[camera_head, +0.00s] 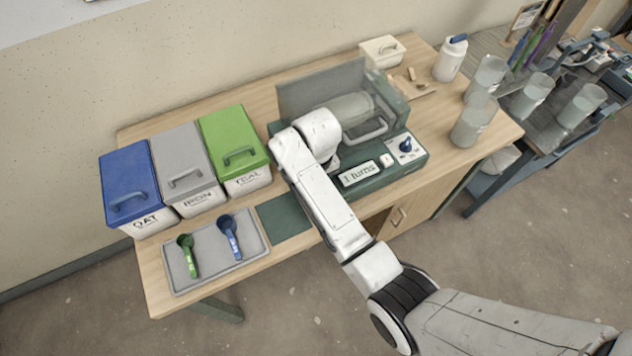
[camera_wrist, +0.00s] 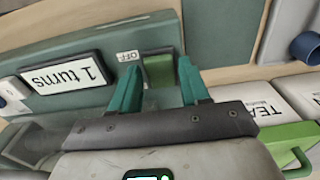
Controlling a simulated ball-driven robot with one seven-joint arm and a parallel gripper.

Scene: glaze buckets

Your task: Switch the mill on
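The mill (camera_head: 410,172) is a dark green base with a clear cover and a pale jar (camera_head: 347,108) lying inside. Its front carries a "1 turns" display (camera_head: 359,173) and a blue knob (camera_head: 406,144). In the wrist view, the display (camera_wrist: 62,76) is at the left, and a green switch (camera_wrist: 159,72) sits beside an "OFF" label (camera_wrist: 128,56). My gripper (camera_wrist: 160,70) is open, its two teal fingers on either side of the switch in this view. I cannot tell whether they touch it. In the head view my arm hides the fingers and the switch.
Blue (camera_head: 130,188), grey (camera_head: 184,168) and green (camera_head: 234,150) lidded bins stand left of the mill. A grey tray (camera_head: 215,265) holds a green scoop (camera_head: 187,254) and a blue scoop (camera_head: 230,236). Clear containers (camera_head: 472,122) and a white jug (camera_head: 450,62) stand to the right.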

